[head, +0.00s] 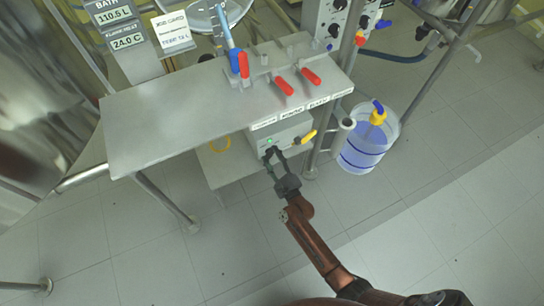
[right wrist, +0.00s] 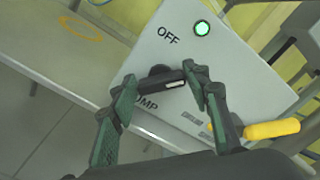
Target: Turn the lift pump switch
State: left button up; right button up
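The lift pump switch is a black knob (right wrist: 160,77) with a white mark on the front of a grey pump box (right wrist: 185,45). In the right wrist view the box shows the word OFF, a lit green lamp (right wrist: 202,28) and part of a label ending in "MP". My right gripper (right wrist: 160,82) has one fingertip at each end of the knob and appears shut on it. In the head view this gripper (head: 271,156) is at the front of the pump box (head: 290,130), under the bench, and hides the knob. My left gripper is out of view.
A yellow-handled valve (right wrist: 270,129) sits right of the knob, close to my right finger. Above is a metal bench (head: 180,110) with red handles (head: 283,86). A bucket of blue liquid (head: 362,150) stands right of a bench leg. The floor in front is clear.

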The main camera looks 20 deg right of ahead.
jog(key=c, duration=0.6)
jog(key=shift+c, duration=0.4)
